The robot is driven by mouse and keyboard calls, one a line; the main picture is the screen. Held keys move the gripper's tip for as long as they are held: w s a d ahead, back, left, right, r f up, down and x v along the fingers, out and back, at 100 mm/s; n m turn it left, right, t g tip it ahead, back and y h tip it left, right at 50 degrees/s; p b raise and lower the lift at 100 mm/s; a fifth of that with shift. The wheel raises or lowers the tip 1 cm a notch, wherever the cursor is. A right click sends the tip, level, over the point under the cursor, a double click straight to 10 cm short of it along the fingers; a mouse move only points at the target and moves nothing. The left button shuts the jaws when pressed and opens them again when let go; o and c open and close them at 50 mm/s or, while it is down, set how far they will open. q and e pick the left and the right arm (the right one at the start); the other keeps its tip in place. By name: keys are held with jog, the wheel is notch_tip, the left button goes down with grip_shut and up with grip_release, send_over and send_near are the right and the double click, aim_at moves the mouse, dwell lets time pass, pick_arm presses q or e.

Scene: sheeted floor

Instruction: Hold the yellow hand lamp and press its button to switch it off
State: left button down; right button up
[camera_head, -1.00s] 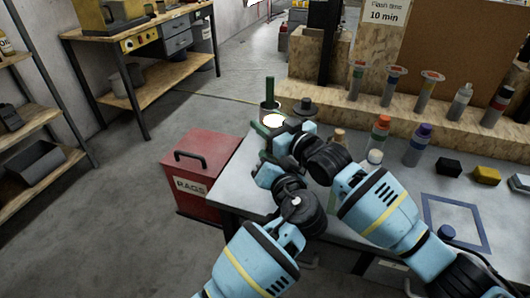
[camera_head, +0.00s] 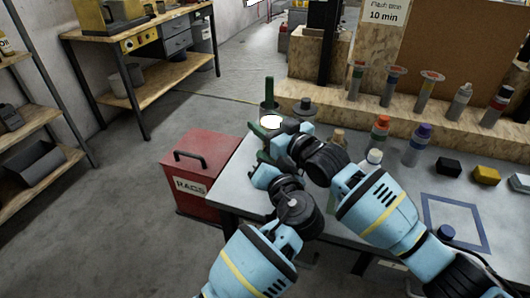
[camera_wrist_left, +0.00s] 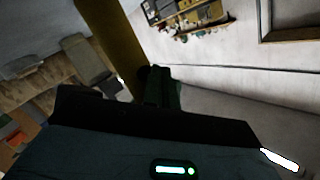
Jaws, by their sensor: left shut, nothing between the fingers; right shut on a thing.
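The hand lamp shows in the head view as a bright white lens (camera_head: 271,121) above the table's far left corner. Its body is mostly hidden by my grippers. My right gripper (camera_head: 264,131) is shut on the lamp and holds it up. My left gripper (camera_head: 264,158) is shut and empty, just below and close to the lamp. In the left wrist view, a yellow shaft (camera_wrist_left: 117,38), which looks like the lamp's body, stands beside the dark fingers of my left gripper (camera_wrist_left: 162,88). I cannot tell whether they touch. The button is not visible.
A red rags bin (camera_head: 197,178) stands left of the grey table (camera_head: 235,190). Several bottles, including one with a purple cap (camera_head: 417,145), stand right of my arms.

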pick_arm(q)
jog(key=shift+s+a+f, duration=0.3)
jog(key=shift+a+f, duration=0.1)
jog(key=shift+a, duration=0.3)
jog(key=shift+s, duration=0.1)
jog(key=shift+s+a+r, duration=0.1)
jog(key=shift+s+a, duration=0.25)
jog(key=shift+s, duration=0.55)
jog(key=shift+s+a, duration=0.3)
jog(key=shift+s, duration=0.65)
jog(key=shift+s+a+r, duration=0.1)
jog(key=shift+s+a, duration=0.25)
jog(key=shift+s, duration=0.55)
jog(key=s, duration=0.3)
jog(key=shift+s+a, duration=0.15)
jog(key=shift+a, duration=0.25)
